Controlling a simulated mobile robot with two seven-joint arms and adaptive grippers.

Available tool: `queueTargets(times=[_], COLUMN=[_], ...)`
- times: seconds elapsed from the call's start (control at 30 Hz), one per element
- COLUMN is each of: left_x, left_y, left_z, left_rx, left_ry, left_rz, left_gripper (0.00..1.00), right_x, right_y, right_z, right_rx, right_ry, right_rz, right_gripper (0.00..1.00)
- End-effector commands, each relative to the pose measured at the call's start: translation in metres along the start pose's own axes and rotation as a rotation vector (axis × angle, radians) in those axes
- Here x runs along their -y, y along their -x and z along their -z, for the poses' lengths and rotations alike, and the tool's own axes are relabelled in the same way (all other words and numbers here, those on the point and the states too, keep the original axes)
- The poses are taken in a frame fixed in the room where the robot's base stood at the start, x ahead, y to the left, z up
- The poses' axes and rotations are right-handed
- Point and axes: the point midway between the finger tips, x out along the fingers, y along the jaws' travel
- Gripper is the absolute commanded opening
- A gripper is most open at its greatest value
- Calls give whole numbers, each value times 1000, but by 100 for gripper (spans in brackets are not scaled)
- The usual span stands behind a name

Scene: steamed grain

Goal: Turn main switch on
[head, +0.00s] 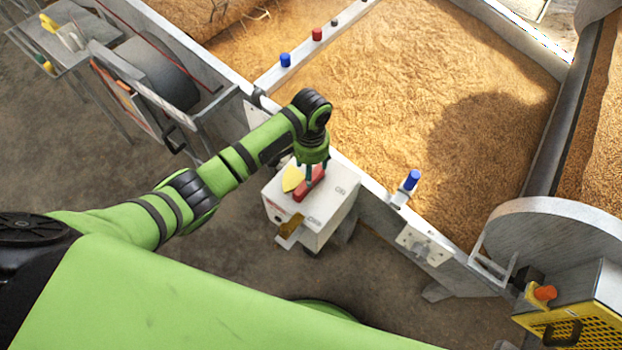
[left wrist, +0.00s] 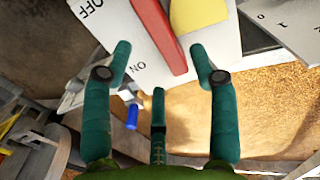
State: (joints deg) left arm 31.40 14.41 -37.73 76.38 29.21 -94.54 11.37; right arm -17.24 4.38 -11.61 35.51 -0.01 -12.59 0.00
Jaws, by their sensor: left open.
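The main switch is a red bar handle (head: 309,184) with a yellow plate (head: 293,177) beside it, on top of a white box (head: 323,208). In the left wrist view the red handle (left wrist: 160,35) runs from the top edge down toward the fingers, with yellow (left wrist: 198,12) to its right. The white face (left wrist: 112,35) carries the printed words OFF at upper left and ON lower down. My left gripper (head: 313,171) is directly over the handle, its teal fingers (left wrist: 160,60) spread, one on either side of the handle's end. Contact cannot be told.
A metal-walled bed of grain (head: 400,80) lies behind the box. A blue knob (head: 412,180) stands on its wall to the right. A yellow cage (head: 582,322) with an orange button (head: 545,293) is at lower right. Bare floor (head: 385,300) shows in front.

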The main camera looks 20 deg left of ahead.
Motion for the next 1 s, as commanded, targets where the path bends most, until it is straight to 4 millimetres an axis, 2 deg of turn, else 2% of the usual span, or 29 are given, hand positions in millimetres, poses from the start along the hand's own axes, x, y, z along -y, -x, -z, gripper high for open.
queueTargets(times=[0.4, 0.53, 0.8, 0.87, 0.93, 0.97, 1.0], left_x=[0, 0, 0, 0, 0, 0, 0], left_y=[-58, -66, -67, -67, -67, -67, -67], left_z=[0, 0, 0, 0, 0, 0, 0], left_rx=[3, 2, 0, 0, 0, 0, 0], left_ry=[0, -2, -2, -2, -2, -2, -2], left_rz=[0, 0, 0, 0, 0, 0, 0], left_gripper=[60, 60, 60, 36, 8, 0, 0], right_x=[-5, -5, -5, -4, -4, -4, -4], right_y=[-4, -5, -5, -5, -5, -5, -5], right_z=[0, 0, 0, 0, 0, 0, 0], right_rx=[0, 0, -1, -1, -1, -1, -1], right_ry=[-2, -2, -2, -2, -2, -2, -2], right_rz=[-6, -6, -6, -6, -6, -6, -6], right_gripper=[40, 40, 40, 40, 40, 40, 40])
